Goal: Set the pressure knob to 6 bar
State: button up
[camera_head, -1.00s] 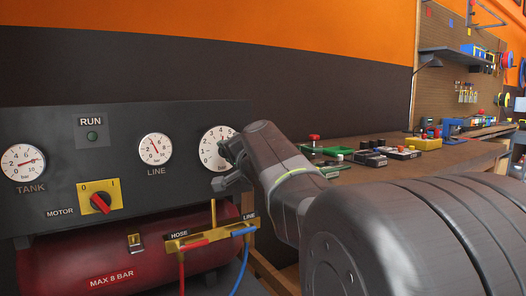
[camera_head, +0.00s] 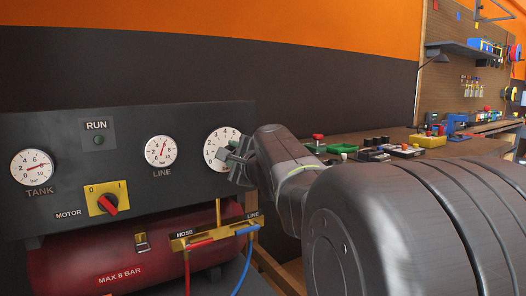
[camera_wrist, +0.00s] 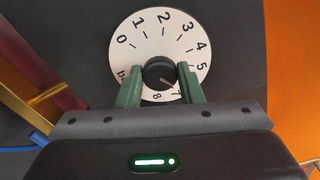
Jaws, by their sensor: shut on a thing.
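The pressure knob (camera_wrist: 155,70) is a small black knob with a pale pointer line, at the centre of a white dial (camera_wrist: 125,57) numbered 0 to 8. The pointer line slants to the lower right, toward the 6 to 7 part of the scale; the 6 is hidden by a finger. My gripper (camera_wrist: 160,73) is shut on the knob, one green finger on each side. In the head view the dial (camera_head: 216,138) is partly covered by my gripper (camera_head: 237,160). The LINE gauge (camera_head: 153,158) has its red needle pointing up and slightly right.
Left of the dial, the same dark panel (camera_head: 60,140) carries the TANK gauge (camera_head: 20,168), a RUN lamp (camera_head: 98,140) and the MOTOR switch (camera_head: 110,204). Below are a red tank (camera_head: 80,255) and a brass manifold with red and blue hoses. A cluttered bench (camera_head: 480,150) stands right.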

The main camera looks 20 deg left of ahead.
jog(key=shift+m, duration=0.5)
jog(key=o, duration=1)
jog(key=shift+c, duration=0.2)
jog(key=shift+d, duration=0.1)
